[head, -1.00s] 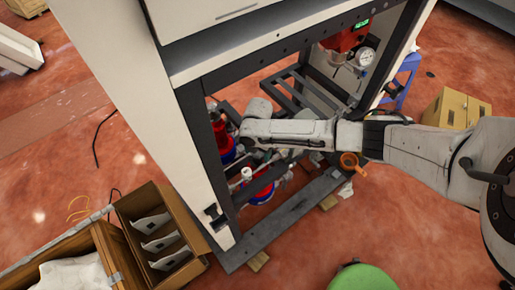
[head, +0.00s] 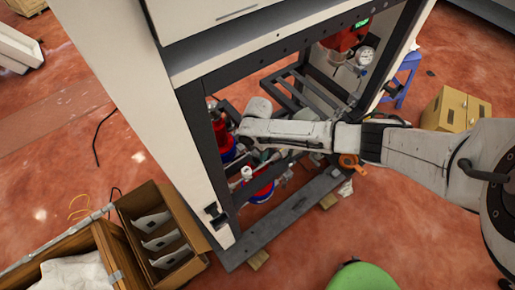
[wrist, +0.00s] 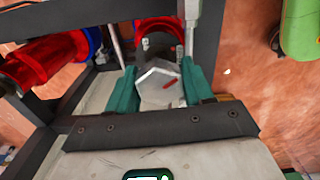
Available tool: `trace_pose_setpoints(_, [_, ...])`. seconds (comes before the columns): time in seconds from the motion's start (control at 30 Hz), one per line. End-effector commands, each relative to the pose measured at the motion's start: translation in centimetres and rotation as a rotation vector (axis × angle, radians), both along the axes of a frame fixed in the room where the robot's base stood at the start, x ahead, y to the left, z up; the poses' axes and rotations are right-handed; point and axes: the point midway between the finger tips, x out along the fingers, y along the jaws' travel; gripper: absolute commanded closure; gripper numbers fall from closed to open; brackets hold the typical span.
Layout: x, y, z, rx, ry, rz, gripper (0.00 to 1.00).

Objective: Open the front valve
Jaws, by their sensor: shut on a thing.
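In the wrist view, my gripper (wrist: 160,88) has its two teal fingers on either side of a pale grey faceted piece with a small red mark (wrist: 158,90), and is shut on it. This piece looks like a valve handle or knob, but its link to the pipe is partly hidden. My forearm and the frame hide the fingers there.
The machine's dark frame (head: 290,226) surrounds the valves closely. A red pipe with a blue collar (wrist: 45,62) lies left in the wrist view. A wooden box (head: 165,240) stands at lower left, a green stool (head: 362,278) at the bottom. Red floor between them is open.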

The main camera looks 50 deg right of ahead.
Motion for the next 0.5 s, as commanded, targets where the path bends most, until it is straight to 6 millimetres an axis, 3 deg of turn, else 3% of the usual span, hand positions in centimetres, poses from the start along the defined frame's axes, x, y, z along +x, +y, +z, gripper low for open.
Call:
trace_pose_setpoints(0.1, [0.01, -0.01, 0.01, 0.0, 0.0, 0.0, 0.85])
trace_pose_setpoints(0.5, [0.01, -0.04, -0.04, -0.001, 0.0, 0.302, 0.85])
